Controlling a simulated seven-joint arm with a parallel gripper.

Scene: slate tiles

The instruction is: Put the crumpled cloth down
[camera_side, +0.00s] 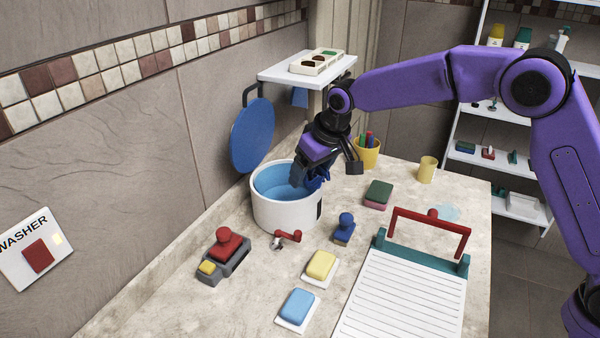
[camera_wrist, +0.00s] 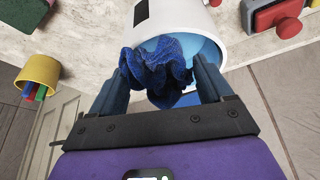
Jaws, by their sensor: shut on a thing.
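The crumpled cloth is dark blue and bunched up. It shows between my fingers in the wrist view (camera_wrist: 158,72) and partly behind my gripper in the side view (camera_side: 319,176). My gripper (camera_side: 305,180) is shut on it, with one finger on each side in the wrist view (camera_wrist: 165,88). My gripper is at the right rim of a white round tub (camera_side: 283,214) with a blue inside. The cloth overlaps the tub's opening in the wrist view. I cannot tell how far it is inside or whether it touches the rim.
A yellow cup of pens (camera_side: 367,152) stands behind my gripper. A blue round lid (camera_side: 252,136) is at the wall behind the tub. A red tap handle (camera_side: 288,236) and a blue-knobbed stamp (camera_side: 344,229) are in front. A white ridged board (camera_side: 405,295) lies at the front right.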

